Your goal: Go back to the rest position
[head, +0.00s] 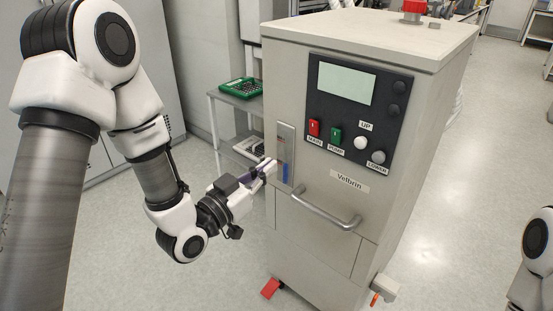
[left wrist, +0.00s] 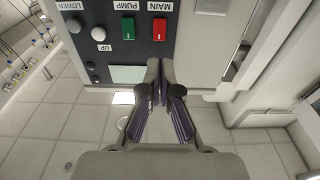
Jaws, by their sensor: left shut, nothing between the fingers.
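My left gripper (head: 268,168) is at the left front edge of the grey Velbrin cabinet (head: 320,215), close to a narrow recessed strip with a blue mark (head: 285,172). Its fingers are shut with nothing between them. In the left wrist view the closed fingertips (left wrist: 159,88) are in front of the cabinet panel, near the red MAIN switch (left wrist: 158,28) and green PUMP switch (left wrist: 128,28). Whether the fingertips touch the cabinet I cannot tell. Of my right arm only a link shows at the lower right of the head view; its gripper is out of view.
The cabinet has a control panel (head: 356,110) with a screen and knobs, and a curved handle (head: 326,212). A red pedal (head: 271,288) is at its base. A shelf with a green rack (head: 240,88) stands behind the gripper.

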